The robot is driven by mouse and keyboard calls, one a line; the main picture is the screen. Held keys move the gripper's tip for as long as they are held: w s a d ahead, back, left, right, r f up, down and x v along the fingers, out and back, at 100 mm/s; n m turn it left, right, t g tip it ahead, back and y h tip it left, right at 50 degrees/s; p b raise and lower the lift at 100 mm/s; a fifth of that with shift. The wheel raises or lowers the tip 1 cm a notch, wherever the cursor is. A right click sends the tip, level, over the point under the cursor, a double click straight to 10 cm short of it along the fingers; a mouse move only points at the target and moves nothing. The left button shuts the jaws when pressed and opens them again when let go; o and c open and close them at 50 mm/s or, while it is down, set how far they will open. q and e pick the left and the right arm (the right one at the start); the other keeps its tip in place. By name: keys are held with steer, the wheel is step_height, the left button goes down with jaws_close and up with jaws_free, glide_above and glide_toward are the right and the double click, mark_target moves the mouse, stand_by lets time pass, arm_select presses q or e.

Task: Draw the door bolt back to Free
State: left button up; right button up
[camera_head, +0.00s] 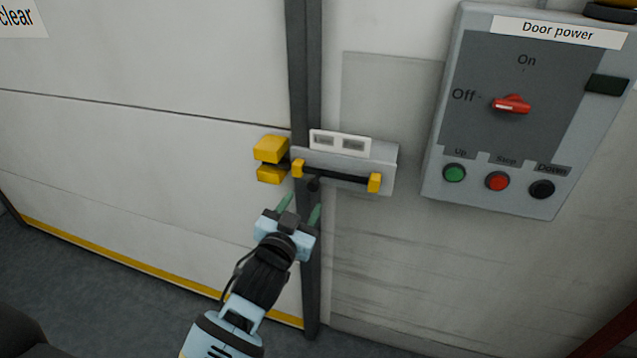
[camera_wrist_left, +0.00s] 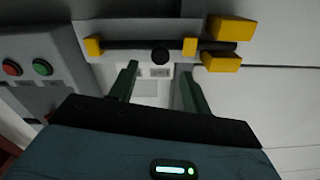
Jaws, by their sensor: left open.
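The door bolt (camera_head: 340,177) is a dark horizontal rod in yellow brackets on a grey plate (camera_head: 386,156). Its left end reaches between the yellow keeper blocks (camera_head: 270,148) on the door. A dark round knob (camera_head: 313,184) sits on the rod near the left bracket; it also shows in the left wrist view (camera_wrist_left: 160,55), where the picture is turned over. My left gripper (camera_head: 303,203) is open just below the knob. In the left wrist view the knob appears between and beyond the green fingers (camera_wrist_left: 158,72), with no contact visible. My right gripper is out of view.
A white label strip (camera_head: 340,142) above the bolt has two words too small to read. A dark door post (camera_head: 303,70) runs behind the bolt plate. At right is the door power box (camera_head: 440,180) with a red switch (camera_head: 512,104) at Off.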

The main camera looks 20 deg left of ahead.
mark_target(312, 188)
arm_select(q)
steer(key=shift+w+d, duration=0.15)
steer(key=shift+w, duration=3.7)
jaws_close()
